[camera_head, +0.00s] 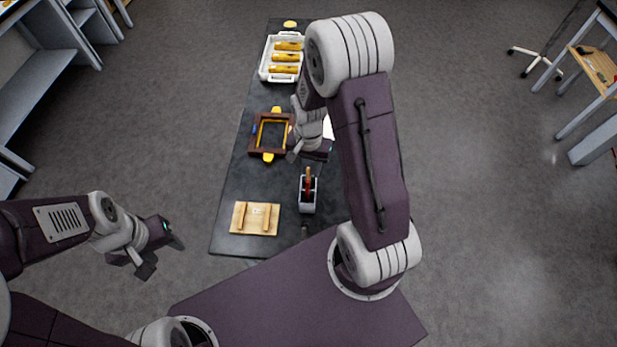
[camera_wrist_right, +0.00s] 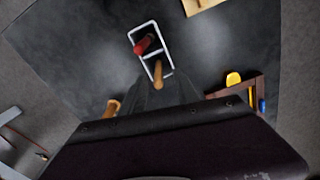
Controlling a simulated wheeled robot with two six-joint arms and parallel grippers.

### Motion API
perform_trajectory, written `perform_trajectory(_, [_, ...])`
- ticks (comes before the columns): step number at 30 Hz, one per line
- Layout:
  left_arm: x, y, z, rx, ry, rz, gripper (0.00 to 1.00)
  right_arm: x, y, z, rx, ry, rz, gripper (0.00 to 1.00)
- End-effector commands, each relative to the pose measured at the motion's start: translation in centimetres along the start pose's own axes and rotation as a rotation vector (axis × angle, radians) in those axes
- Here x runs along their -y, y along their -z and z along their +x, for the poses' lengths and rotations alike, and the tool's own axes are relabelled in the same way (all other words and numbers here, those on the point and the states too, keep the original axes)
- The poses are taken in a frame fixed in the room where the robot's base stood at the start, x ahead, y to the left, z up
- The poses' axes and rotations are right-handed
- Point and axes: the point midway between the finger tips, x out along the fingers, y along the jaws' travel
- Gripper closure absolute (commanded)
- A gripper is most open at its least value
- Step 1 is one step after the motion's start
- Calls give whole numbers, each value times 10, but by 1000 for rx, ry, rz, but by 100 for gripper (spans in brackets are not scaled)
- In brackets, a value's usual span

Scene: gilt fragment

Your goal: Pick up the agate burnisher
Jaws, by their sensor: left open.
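A white-rimmed holder (camera_head: 308,207) stands on the dark table, with a red-handled tool (camera_head: 308,180) upright in it. In the right wrist view the holder (camera_wrist_right: 139,29) shows the red handle (camera_wrist_right: 145,44) in one compartment and an orange-brown wooden handle (camera_wrist_right: 158,71) at the other. I cannot tell for certain which is the agate burnisher. My right gripper (camera_wrist_right: 164,88) is close to the wooden handle; its dark fingers are hard to make out, so its opening and any contact are unclear. My left gripper (camera_head: 164,256) is open and empty, off the table's left side.
A wooden board with two bars (camera_head: 257,219) lies at the near left of the table. A dark frame with yellow pieces (camera_head: 257,150) lies farther back. A white tray (camera_head: 264,73) with several yellow rolls is at the far end. My right arm covers the table's right side.

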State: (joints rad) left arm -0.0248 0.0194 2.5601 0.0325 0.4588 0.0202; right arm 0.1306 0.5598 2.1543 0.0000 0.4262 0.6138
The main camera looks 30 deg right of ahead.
Motion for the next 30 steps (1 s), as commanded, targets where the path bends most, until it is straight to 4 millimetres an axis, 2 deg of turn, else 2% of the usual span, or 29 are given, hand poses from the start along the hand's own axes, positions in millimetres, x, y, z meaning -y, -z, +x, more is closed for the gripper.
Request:
perform_trajectory(2, [0,1,-8,0,0,0,52,-1,-4,13,8,-5,-1,63])
perform_trajectory(6, [0,1,-8,-1,0,0,52,-1,-3,36,5,-4,0,63])
perform_trajectory(14, [0,1,-8,0,0,0,52,0,-2,40,0,-1,0,63])
perform_trajectory(18, [0,1,-8,0,0,0,52,0,-2,40,1,-1,0,100])
perform_trajectory(30, [0,1,-7,0,0,0,52,0,-2,35,-1,0,0,100])
